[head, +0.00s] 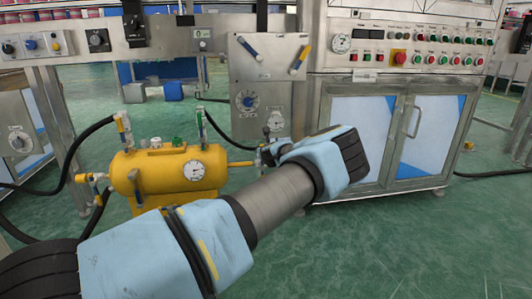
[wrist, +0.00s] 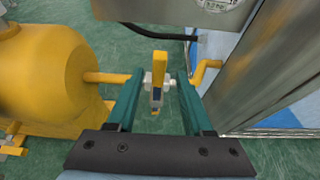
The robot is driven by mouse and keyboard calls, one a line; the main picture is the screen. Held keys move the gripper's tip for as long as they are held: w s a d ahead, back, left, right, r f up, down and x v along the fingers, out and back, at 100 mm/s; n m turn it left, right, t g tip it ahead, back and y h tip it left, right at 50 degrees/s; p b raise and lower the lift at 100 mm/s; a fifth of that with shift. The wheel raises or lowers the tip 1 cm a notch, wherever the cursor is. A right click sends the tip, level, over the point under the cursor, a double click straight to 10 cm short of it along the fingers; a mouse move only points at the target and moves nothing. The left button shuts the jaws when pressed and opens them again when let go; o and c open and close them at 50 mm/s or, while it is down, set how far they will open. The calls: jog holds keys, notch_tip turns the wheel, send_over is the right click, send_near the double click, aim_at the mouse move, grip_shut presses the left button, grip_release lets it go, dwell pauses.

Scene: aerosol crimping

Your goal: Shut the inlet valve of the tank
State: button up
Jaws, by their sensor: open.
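The yellow tank (head: 150,172) stands left of centre in the head view, with a round gauge on it. It also fills the left of the wrist view (wrist: 45,75). A yellow pipe (wrist: 105,77) leaves its right side and leads to a valve with a yellow lever handle (wrist: 158,62). My gripper (wrist: 158,80) is open, with one green finger on each side of this valve and its handle. Gaps show between the handle and both fingers. In the head view my arm hides most of this valve. No label shows which valve is the inlet.
Other small valves sit on the tank's top (head: 123,128) and left end (head: 90,178), with black hoses (head: 75,150) attached. A steel cabinet (head: 440,125) stands to the right. A yellow bent pipe (wrist: 203,72) lies right of my fingers. Green floor is open in front.

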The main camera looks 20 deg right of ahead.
jog(key=p+v, duration=0.2)
jog(key=v, duration=0.7)
jog(key=shift+s, duration=0.3)
jog(key=shift+r, duration=0.1)
jog(key=w+a+f+n+g+y, duration=0.1)
jog(key=w+a+n+g+y, duration=0.15)
jog(key=a+n, duration=0.8)
jog(key=s+a+n+g+y, duration=0.1)
jog(key=s+a+n+g, duration=0.1)
jog(key=s+a+n, duration=0.45)
jog(key=s+a+n+g, duration=0.2)
jog(key=s+a+n, duration=0.1)
jog(key=a, duration=0.6)
jog(key=s+a+n+g+y, duration=0.1)
jog(key=s+a+n+g, duration=0.2)
jog(key=s+a+n, duration=0.35)
jog(key=s+a+r+n+g+h, duration=0.1)
jog(key=s+a+r+n, duration=0.2)
jog(key=s+r+n, duration=0.4)
jog(key=s+a+r+n+g+h, duration=0.1)
jog(key=s+a+r+n, duration=0.25)
jog(key=s, duration=0.55)
notch_tip(320, 180, up, 38)
jog(key=p, duration=3.7)
jog(key=shift+s+d, duration=0.15)
jog(key=shift+d, duration=0.15)
